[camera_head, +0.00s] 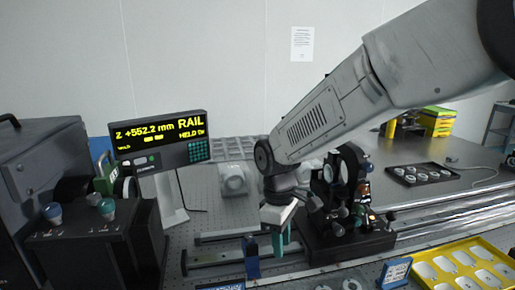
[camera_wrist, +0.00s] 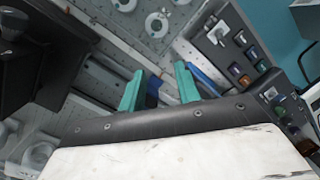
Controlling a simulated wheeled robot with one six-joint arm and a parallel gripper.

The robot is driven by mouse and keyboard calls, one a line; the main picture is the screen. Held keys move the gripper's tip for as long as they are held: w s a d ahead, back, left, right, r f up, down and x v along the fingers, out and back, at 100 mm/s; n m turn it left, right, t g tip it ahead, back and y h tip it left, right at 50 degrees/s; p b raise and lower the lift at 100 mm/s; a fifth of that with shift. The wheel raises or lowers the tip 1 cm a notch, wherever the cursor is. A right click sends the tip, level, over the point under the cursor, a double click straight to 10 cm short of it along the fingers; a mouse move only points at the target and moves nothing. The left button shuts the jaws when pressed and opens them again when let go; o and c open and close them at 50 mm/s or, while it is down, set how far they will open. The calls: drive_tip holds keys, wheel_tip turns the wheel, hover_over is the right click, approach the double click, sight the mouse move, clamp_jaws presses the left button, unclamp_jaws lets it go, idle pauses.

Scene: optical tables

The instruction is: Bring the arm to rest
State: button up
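My arm (camera_head: 350,110) reaches in from the upper right of the head view and bends down at the wrist. My gripper (camera_head: 280,245) points down over the table, just right of a small blue piece (camera_head: 252,262) at the rail. In the wrist view the two teal fingers of my gripper (camera_wrist: 160,75) stand apart, with grey table surface between their tips. A dark blue part (camera_wrist: 152,92) shows low between the fingers; I cannot tell its depth. I see nothing clamped between the fingers.
A black optics assembly (camera_head: 345,235) stands close right of my gripper. A readout display (camera_head: 158,138) and a dark box (camera_head: 95,250) stand at the left. A yellow tray (camera_head: 425,282) lies at the front right. A dark tray (camera_head: 422,183) lies farther back.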

drive_tip(key=s+d+r+m+t, duration=0.1)
drive_tip(key=s+d+r+m, duration=0.4)
drive_tip(key=s+d, duration=0.5)
drive_tip(key=s+d+r+m+t, duration=0.2)
drive_tip(key=s+d+r+m, duration=0.3)
drive_tip(key=s+d, duration=0.6)
drive_tip(key=s+m, duration=0.1)
drive_tip(key=m, duration=0.1)
drive_tip(key=shift+s+r+m+y, duration=0.3)
drive_tip(key=shift+m+y, duration=0.1)
drive_tip(key=shift+o, duration=0.4)
